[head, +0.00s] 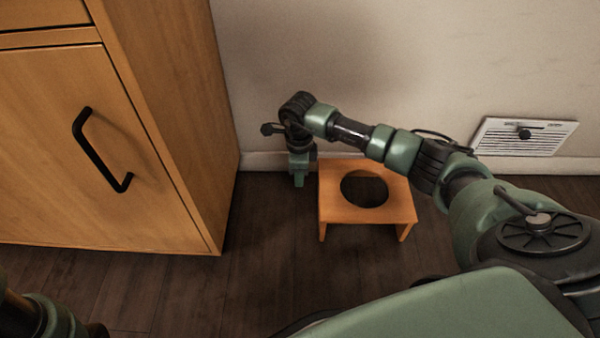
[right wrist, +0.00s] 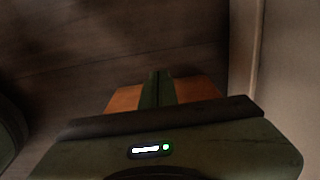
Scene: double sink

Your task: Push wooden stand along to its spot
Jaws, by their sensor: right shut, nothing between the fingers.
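The wooden stand (head: 335,208) is a low orange-brown stool with a round hole in its top. It stands upright on the dark floor near the wall. My right gripper (head: 299,180) points down beside the stand's left edge, with its fingers shut and empty. I cannot tell whether it touches the stand. In the right wrist view, the shut fingers (right wrist: 157,88) cover the middle of the stand (right wrist: 125,99), and orange wood shows on both sides. Part of my left arm shows at the bottom left of the head view, but its gripper does not show.
A wooden cabinet (head: 100,150) with a black handle (head: 95,150) stands at the left, with a floor gap between it and the stand. The wall (head: 400,60) is close behind. A white vent (head: 525,137) is on the wall at right. The floor (head: 260,260) in front is clear.

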